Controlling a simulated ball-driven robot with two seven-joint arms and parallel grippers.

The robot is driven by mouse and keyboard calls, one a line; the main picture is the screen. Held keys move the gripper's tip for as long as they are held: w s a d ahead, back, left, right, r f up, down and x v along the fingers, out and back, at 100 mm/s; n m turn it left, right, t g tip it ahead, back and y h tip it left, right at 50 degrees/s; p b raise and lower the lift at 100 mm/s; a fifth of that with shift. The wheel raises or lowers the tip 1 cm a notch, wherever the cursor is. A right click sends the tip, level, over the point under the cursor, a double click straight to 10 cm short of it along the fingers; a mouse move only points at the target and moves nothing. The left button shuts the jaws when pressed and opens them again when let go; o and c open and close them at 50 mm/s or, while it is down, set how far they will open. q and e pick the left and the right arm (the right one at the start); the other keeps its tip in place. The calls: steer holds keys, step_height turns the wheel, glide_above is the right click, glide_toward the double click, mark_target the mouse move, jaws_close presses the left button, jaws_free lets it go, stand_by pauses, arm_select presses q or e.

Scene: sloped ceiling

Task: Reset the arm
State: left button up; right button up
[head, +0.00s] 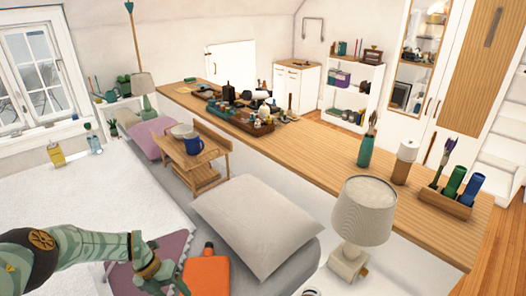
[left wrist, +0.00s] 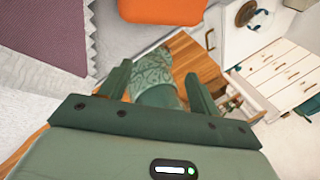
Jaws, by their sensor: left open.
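My left arm reaches in from the left of the head view, low over the bed. My left gripper (head: 160,272) is near the bottom edge, beside an orange object with a dark cap (head: 206,273) and above a purple fringed cloth (head: 172,250). In the left wrist view the two fingers of the gripper (left wrist: 159,80) stand apart. A green patterned surface shows between them, and I cannot tell what it is or how far away it lies. I see nothing held. The orange object (left wrist: 162,10) is beyond the fingertips. My right gripper is in neither view.
A lamp (head: 362,215) stands right. A long wooden counter (head: 320,142) carries many items. The white bedding (head: 90,200) at left is mostly clear.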

arm_select(q)
steer(key=s+d+f+n+t+h+b, duration=0.1)
steer(key=s+d+f+n+t+h, duration=0.2)
steer(key=d+f+n, duration=0.5)
steer(key=s+d+f+n+t+h+b, duration=0.1)
steer(key=s+d+f+n+t+h, duration=0.2)
steer(key=d, duration=0.9)
steer(key=s+a+f+n+t+y, duration=0.1)
steer(key=s+a+f+n+y, duration=0.6)
steer(key=s+f+n, duration=0.55)
steer(key=s+a+f+n+g+y, duration=0.1)
steer(key=s+a, duration=0.3)
steer(key=s, duration=0.5)
steer(key=s+a+f+n+g+y, duration=0.1)
steer(key=s+a+f+n+g, duration=0.1)
steer(key=s, duration=0.7)
steer(key=s+a+f+n+g+y+b, duration=0.1)
steer(key=s+a+f+n, duration=0.3)
steer(key=s, duration=0.5)
steer(key=a+n+g, duration=0.1)
steer(key=a, duration=0.1)
steer(key=shift+a+y, duration=0.3)
steer(key=shift+a, duration=0.05)
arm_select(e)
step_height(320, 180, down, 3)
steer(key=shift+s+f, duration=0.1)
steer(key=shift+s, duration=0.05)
arm_select(q)
steer(key=shift+s+n, duration=0.1)
steer(key=shift+n, duration=0.15)
